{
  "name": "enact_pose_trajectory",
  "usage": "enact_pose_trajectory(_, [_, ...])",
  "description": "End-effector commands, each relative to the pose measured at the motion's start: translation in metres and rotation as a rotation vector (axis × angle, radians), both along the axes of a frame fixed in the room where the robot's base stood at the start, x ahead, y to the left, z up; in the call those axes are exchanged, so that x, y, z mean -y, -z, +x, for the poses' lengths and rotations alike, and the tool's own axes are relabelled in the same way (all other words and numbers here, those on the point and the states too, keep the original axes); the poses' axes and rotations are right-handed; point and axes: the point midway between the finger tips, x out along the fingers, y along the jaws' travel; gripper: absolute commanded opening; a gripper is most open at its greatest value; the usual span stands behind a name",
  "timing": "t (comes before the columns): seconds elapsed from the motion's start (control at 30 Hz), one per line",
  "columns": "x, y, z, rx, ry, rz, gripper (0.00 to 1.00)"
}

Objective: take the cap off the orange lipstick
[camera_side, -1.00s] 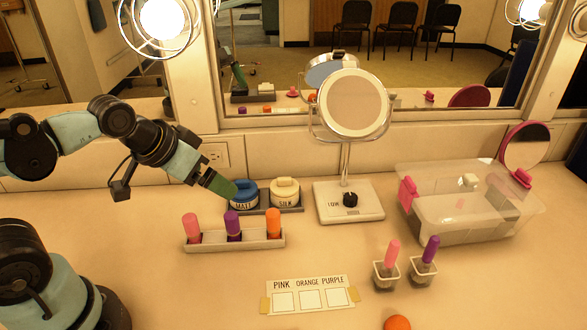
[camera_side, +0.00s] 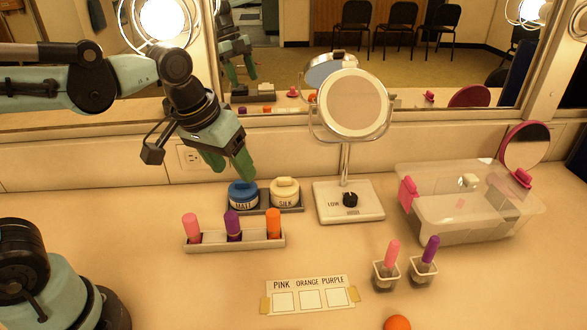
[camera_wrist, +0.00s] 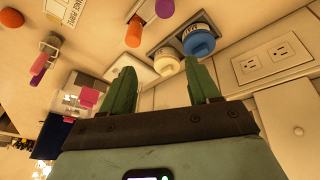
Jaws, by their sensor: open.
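The orange lipstick (camera_side: 273,223) stands upright at the right end of a grey tray (camera_side: 208,243), beside a purple lipstick (camera_side: 232,225) and a pink lipstick (camera_side: 191,228). It also shows in the wrist view (camera_wrist: 133,35). I cannot make out its cap edge. My gripper (camera_side: 231,172) is open and empty, with green fingers pointing down. It is above and behind the tray, near the blue jar, apart from the orange lipstick. In the wrist view nothing is between the fingertips (camera_wrist: 160,72).
A blue jar (camera_side: 243,195) and a cream jar (camera_side: 285,192) stand behind the tray. A round mirror (camera_side: 350,200), clear bin (camera_side: 470,215), label card (camera_side: 310,296), pink (camera_side: 392,254) and purple (camera_side: 430,250) lipsticks in small holders and an orange round object (camera_side: 397,323) are around.

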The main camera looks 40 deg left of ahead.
Motion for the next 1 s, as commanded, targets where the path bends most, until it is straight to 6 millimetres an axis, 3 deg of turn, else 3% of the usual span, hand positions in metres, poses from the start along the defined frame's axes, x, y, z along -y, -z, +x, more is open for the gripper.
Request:
enact_pose_trajectory(0.3, [0.044,-0.008,0.033,-0.274,-0.163,-0.015,0.61])
enact_pose_trajectory(0.57, [0.057,-0.004,0.040,-0.350,-0.219,0.000,0.61])
enact_pose_trajectory(1.0, [0.056,0.053,0.041,-0.351,-0.220,0.000,0.61])
